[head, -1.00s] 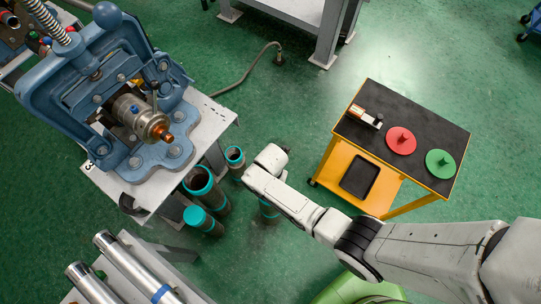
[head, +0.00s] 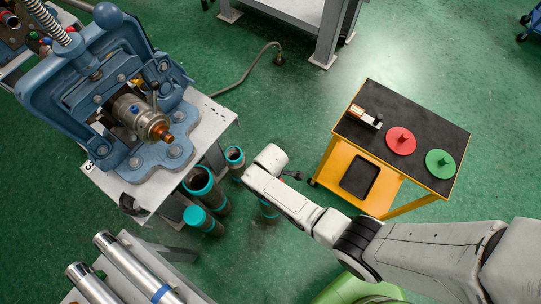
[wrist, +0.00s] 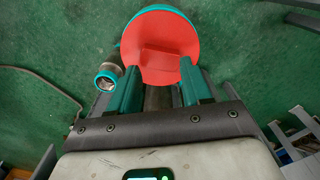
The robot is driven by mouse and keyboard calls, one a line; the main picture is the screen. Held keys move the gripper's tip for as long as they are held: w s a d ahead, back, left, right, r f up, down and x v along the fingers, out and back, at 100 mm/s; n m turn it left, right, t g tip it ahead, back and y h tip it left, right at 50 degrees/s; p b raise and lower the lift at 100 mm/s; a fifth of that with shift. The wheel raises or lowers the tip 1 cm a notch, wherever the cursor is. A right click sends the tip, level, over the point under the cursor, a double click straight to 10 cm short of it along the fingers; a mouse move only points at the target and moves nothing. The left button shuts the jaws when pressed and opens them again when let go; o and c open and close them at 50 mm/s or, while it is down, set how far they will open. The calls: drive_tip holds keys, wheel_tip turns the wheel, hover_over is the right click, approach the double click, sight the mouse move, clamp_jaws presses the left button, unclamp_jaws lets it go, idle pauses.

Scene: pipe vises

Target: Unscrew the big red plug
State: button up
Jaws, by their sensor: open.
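A big red plug (wrist: 160,45) with a flat round face sits within a teal rim at the top middle of the wrist view. A raised red grip on it faces my gripper. My gripper (wrist: 160,70) is open, its two teal fingers on either side of this grip; I cannot tell whether they touch it.
Open teal-rimmed pipes (head: 198,181) and (head: 235,155) stand left of my arm, beside the vise bench (head: 213,115) with its blue pipe vise (head: 150,160). An orange cart (head: 340,160) on the right bears a red disc (head: 401,146) and green disc (head: 436,166).

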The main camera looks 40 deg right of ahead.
drive_tip(key=m, duration=2.2)
drive_tip(key=shift+f+b, duration=1.05)
drive_tip(key=shift+f, duration=0.1)
